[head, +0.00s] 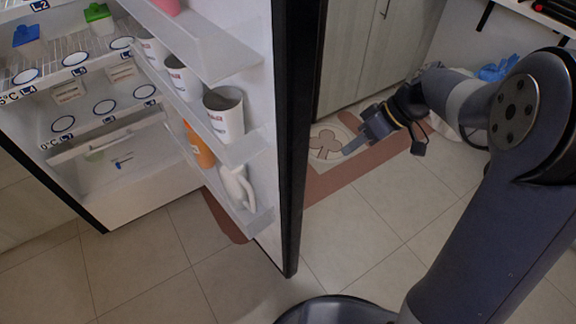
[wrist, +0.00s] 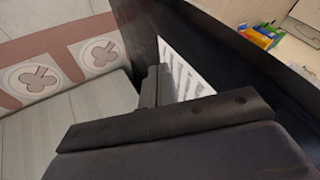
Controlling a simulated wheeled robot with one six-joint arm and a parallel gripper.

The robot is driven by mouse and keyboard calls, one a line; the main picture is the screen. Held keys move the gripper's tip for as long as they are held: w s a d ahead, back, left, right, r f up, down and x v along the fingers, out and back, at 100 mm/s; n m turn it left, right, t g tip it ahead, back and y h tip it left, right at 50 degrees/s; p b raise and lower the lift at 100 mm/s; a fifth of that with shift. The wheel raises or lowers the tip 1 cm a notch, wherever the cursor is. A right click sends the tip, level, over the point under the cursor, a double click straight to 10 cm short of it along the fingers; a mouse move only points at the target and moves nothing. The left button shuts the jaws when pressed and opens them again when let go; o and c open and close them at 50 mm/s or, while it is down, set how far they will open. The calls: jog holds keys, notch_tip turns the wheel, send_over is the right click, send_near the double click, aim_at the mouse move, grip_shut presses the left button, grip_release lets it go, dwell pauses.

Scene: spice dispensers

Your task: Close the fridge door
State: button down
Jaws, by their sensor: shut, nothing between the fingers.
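The fridge door (head: 297,130) stands wide open in the head view, its dark edge upright and its shelved inner side facing left. The open fridge (head: 130,190) is at the left with lit shelves. My gripper (head: 346,149) is shut and empty, to the right of the door on its outer side. In the wrist view the shut fingers (wrist: 158,86) point at a dark panel (wrist: 215,45), which looks like the door's outer face, with a pale striped sheet (wrist: 180,72) on it. I cannot tell whether the fingers touch it.
The door shelves hold several white cups (head: 224,114), an orange container (head: 199,146) and a white bottle (head: 236,184). A brown patterned mat (head: 340,176) lies on the tiled floor behind the door. Cabinets (head: 370,50) stand at the back. The front floor is clear.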

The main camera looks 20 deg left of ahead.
jog(key=s+a+f+b, duration=0.1)
jog(key=s+a+f, duration=0.4)
jog(key=a+f, duration=0.3)
jog(key=shift+b, duration=0.4)
jog(key=shift+s, duration=0.2)
